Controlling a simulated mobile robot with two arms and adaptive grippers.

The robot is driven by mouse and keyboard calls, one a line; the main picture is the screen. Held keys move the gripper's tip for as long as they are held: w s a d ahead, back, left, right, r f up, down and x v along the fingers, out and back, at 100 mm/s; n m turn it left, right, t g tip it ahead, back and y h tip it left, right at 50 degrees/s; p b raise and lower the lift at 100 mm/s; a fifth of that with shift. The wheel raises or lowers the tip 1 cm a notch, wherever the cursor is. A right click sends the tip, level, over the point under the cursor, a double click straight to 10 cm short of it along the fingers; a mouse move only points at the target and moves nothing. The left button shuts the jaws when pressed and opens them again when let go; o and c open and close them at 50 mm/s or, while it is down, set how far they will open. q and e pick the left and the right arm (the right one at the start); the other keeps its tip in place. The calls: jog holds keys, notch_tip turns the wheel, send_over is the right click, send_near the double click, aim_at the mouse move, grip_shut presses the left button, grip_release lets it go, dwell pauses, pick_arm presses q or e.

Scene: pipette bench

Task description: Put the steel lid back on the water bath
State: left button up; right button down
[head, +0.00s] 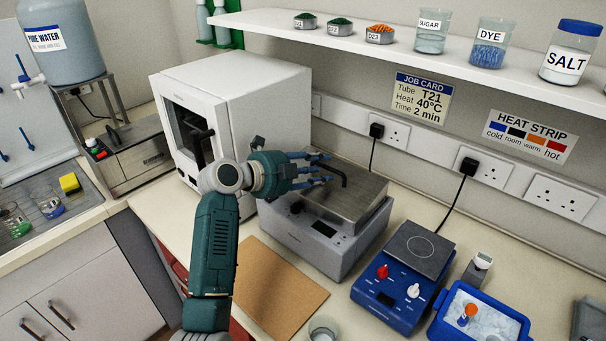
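The water bath (318,245) is a grey box with a small front panel, standing on the bench right of the white cabinet. The steel lid (362,193) covers its top and looks level. Whether it sits fully flush on the rim I cannot tell. A bent black handle (343,178) stands on the lid. My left gripper (325,168) reaches in from the left over the lid, at the handle. Its blue fingers are spread apart, with the handle at their tips, and do not look closed on it. The fingers hide part of the handle and lid. My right gripper is out of view.
A white cabinet (250,85) stands close behind my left arm. A brown board (268,290) lies in front of the bath. A blue hotplate (395,300) and blue ice tray (445,325) stand to the right. A shelf (400,45) with jars overhangs the back.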

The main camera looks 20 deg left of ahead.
pick_arm(q)
jog(key=b+v, duration=0.1)
jog(key=v, duration=0.5)
jog(key=shift+s+r, duration=0.1)
jog(key=shift+s, duration=0.05)
